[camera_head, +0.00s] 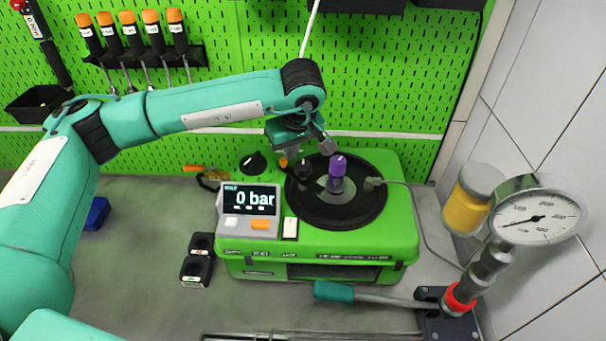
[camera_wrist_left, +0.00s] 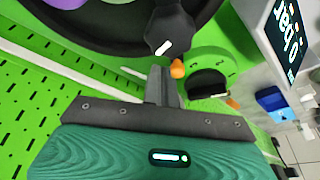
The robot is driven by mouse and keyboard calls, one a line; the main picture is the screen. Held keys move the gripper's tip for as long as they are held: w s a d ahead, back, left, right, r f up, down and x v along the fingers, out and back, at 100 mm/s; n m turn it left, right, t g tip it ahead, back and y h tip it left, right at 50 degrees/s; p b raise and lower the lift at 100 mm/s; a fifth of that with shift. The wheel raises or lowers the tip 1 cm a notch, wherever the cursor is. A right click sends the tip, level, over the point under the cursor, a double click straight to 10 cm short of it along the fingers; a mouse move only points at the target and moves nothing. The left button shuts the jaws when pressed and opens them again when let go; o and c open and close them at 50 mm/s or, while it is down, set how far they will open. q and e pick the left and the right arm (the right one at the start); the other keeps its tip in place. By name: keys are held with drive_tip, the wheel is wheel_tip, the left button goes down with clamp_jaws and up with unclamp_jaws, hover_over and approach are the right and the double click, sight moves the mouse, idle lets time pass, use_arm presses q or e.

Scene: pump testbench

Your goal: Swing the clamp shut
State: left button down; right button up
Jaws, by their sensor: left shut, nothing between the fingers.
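The green pump testbench (camera_head: 390,240) has a round black plate (camera_head: 365,205) on top. A purple-topped part (camera_head: 337,165) stands upright at the plate's middle. A black knob with a white mark (camera_head: 304,168) sits at the plate's left edge; it also shows at the top of the left wrist view (camera_wrist_left: 170,28). A small orange tip (camera_wrist_left: 178,68) is beside it. I cannot tell for certain which part is the clamp. My left gripper (camera_wrist_left: 160,85) is shut and empty, its fingertips close to the knob and orange tip; contact is unclear. My right gripper is not in view.
A second black dial (camera_head: 253,162) and a display reading 0 bar (camera_head: 249,199) are at the bench's left. A pressure gauge (camera_head: 538,218) and a yellow jar (camera_head: 472,195) stand at right. A green-handled lever (camera_head: 335,291) lies in front. The green pegboard (camera_head: 390,70) is behind.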

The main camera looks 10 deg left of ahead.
use_arm(q)
drive_tip(key=shift+s, duration=0.1)
drive_tip(key=shift+s+a+b, duration=0.4)
drive_tip(key=shift+s+a, duration=0.3)
drive_tip(key=shift+s, duration=0.25)
drive_tip(key=shift+s+a, duration=0.1)
drive_tip(key=shift+s, duration=0.3)
drive_tip(key=shift+w+r, duration=0.15)
drive_tip(key=shift+r, duration=0.05)
drive_tip(key=shift+w+r+b, duration=0.2)
drive_tip(key=shift+r+b, duration=0.1)
drive_tip(key=shift+b, duration=0.05)
wheel_tip(320, 180, up, 8)
drive_tip(key=p, duration=0.2)
drive_tip(key=shift+p, duration=0.35)
idle(0.6)
